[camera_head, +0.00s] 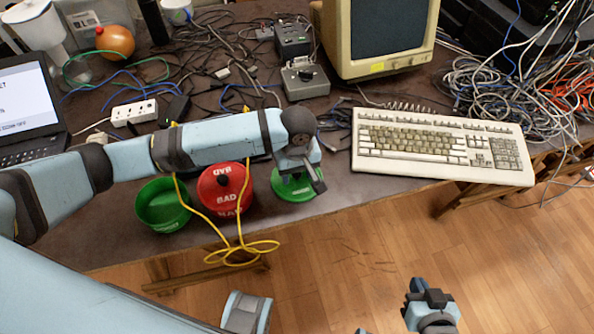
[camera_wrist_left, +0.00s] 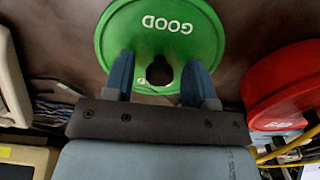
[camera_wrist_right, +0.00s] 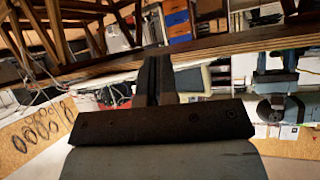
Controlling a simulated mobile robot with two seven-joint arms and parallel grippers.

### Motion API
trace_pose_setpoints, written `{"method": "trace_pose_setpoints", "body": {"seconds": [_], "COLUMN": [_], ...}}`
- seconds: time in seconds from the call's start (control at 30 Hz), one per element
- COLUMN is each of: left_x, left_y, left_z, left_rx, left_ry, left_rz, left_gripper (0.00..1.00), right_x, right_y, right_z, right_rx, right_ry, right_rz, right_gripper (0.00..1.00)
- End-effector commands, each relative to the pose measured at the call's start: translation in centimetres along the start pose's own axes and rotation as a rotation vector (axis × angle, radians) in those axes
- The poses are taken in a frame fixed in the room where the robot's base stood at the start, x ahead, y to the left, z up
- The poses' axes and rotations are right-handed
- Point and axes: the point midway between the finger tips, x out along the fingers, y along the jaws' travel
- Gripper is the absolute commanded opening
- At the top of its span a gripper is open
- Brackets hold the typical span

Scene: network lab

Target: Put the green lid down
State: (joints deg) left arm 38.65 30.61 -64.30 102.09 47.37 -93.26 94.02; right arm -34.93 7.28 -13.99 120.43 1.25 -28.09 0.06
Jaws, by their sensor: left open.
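The green lid (camera_head: 297,188), marked GOOD, lies flat on the table near its front edge, right of the red BAD tin. In the left wrist view the green lid (camera_wrist_left: 160,28) shows with its dark knob between my fingers. My left gripper (camera_head: 300,178) is open just over the lid, with its fingers (camera_wrist_left: 158,72) apart on either side of the knob; I cannot tell whether they touch it. An open green tin (camera_head: 163,212) stands left of the red tin (camera_head: 222,190). My right gripper (camera_head: 418,288) is beyond the table's front edge; its fingers (camera_wrist_right: 157,75) are together and empty.
A yellow cable (camera_head: 238,245) hangs by my left forearm, over the front edge. A keyboard (camera_head: 440,145) lies to the right, below a monitor (camera_head: 376,40). A power strip (camera_head: 134,112), a switch box (camera_head: 305,80) and tangled cables crowd the back. The floor in front is clear.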

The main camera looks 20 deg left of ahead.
Motion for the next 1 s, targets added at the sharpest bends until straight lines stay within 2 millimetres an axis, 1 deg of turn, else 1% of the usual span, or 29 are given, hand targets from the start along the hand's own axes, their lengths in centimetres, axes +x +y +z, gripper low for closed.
{"method": "trace_pose_setpoints", "body": {"seconds": [0.07, 0.17, 0.3, 0.5, 0.6, 0.73, 1.0], "left_x": [-0.8, -2.6, -5.8, -9.7, -11.0, -11.9, -12.1], "left_y": [0.0, 0.1, 0.1, 0.1, 0.1, 0.1, 0.0], "left_z": [0.0, 0.0, 0.0, 0.0, 0.0, 0.0, 0.0], "left_rx": [0.0, 0.0, 0.001, 0.001, 0.001, 0.0, 0.0], "left_ry": [0.0, 0.0, 0.001, 0.0, 0.001, 0.001, 0.0], "left_rz": [0.001, 0.003, 0.004, 0.003, 0.002, 0.001, 0.0], "left_gripper": [0.51, 0.51, 0.51, 0.51, 0.51, 0.51, 0.51], "right_x": [-0.1, -0.3, -0.6, -0.7, -0.7, -0.7, -0.6], "right_y": [0.0, 0.0, 0.0, 0.1, 0.1, 0.1, 0.1], "right_z": [-0.2, -0.5, -0.9, -0.7, -0.4, -0.5, -0.8], "right_rx": [0.0, 0.002, 0.006, 0.013, 0.016, 0.019, 0.02], "right_ry": [0.0, 0.0, -0.004, -0.018, -0.026, -0.025, -0.02], "right_rz": [0.0, 0.0, 0.0, 0.002, 0.003, 0.004, 0.004], "right_gripper": [0.0, 0.0, 0.0, 0.0, 0.0, 0.0, 0.0]}}
